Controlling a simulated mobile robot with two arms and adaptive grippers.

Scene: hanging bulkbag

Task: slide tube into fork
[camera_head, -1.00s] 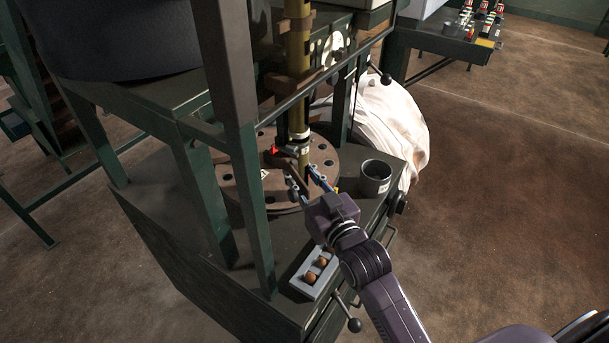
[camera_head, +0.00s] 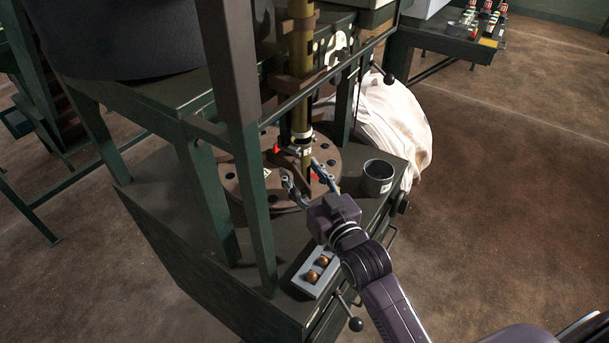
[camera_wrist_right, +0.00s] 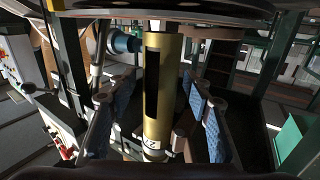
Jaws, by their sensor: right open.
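A brass-coloured tube (camera_head: 301,60) stands upright above a round brown plate with holes (camera_head: 238,182). It has a pale band low down, and its lower end is hard to make out. In the right wrist view the tube (camera_wrist_right: 163,85) shows a long dark slot and a white label with dark marks. My right gripper (camera_head: 303,172) is open in front of the tube, low over the plate. In the wrist view its blue-padded fingers (camera_wrist_right: 155,108) stand apart on either side of the tube, with gaps. I cannot clearly tell the fork apart. My left gripper is out of view.
A grey cup (camera_head: 377,178) stands right of the plate. A pale tray (camera_head: 314,273) with brown balls lies near the front edge. A green frame post (camera_head: 252,190) rises close to the left.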

